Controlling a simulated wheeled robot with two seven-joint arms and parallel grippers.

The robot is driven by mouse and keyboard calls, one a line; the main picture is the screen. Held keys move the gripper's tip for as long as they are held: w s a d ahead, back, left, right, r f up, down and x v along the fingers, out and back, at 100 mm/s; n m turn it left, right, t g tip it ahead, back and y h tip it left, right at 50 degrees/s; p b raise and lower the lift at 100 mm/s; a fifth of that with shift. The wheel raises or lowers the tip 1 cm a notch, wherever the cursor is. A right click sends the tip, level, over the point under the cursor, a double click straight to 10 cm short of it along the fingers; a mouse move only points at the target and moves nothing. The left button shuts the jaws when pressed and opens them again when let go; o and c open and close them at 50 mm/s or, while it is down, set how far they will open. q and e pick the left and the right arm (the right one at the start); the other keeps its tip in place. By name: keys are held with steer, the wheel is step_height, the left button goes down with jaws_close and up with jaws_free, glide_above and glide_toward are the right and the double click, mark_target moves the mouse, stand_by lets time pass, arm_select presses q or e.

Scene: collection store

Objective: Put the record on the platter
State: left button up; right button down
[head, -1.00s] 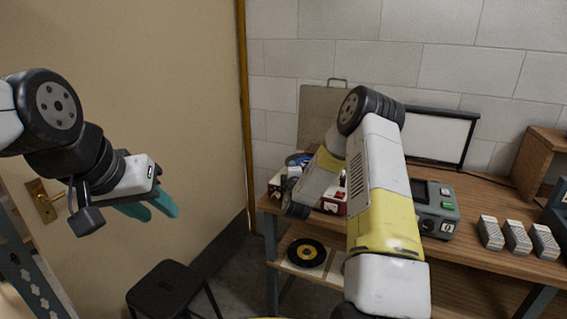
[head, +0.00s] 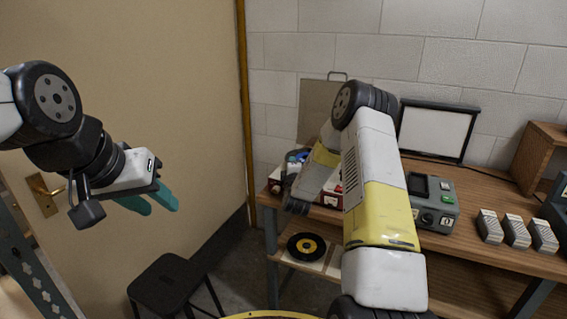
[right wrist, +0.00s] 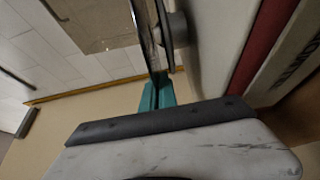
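My right gripper (right wrist: 158,92) has its teal fingers close together on a thin dark edge, which looks like a record (right wrist: 147,35) seen edge-on, in the right wrist view. In the head view my right arm hides these fingers. A blue and dark round shape (head: 297,157) shows beside the arm's end; I cannot tell whether it is this record's face. A black record with a yellow label (head: 307,247) lies flat on the lower shelf. No platter can be made out clearly. My left gripper (head: 150,203) is open and empty, in front of the door.
Red-and-white equipment (head: 331,194) stands on the wooden bench behind my right arm. A grey-green device (head: 433,205) and several ribbed blocks (head: 516,231) stand to the right. A black stool (head: 168,282) is at the lower left. A framed panel (head: 436,132) leans at the wall.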

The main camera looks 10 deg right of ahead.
steer(key=shift+f, duration=0.15)
stand_by(0.7)
steer(key=c, duration=1.6)
jaws_free()
steer(key=shift+f, duration=0.1)
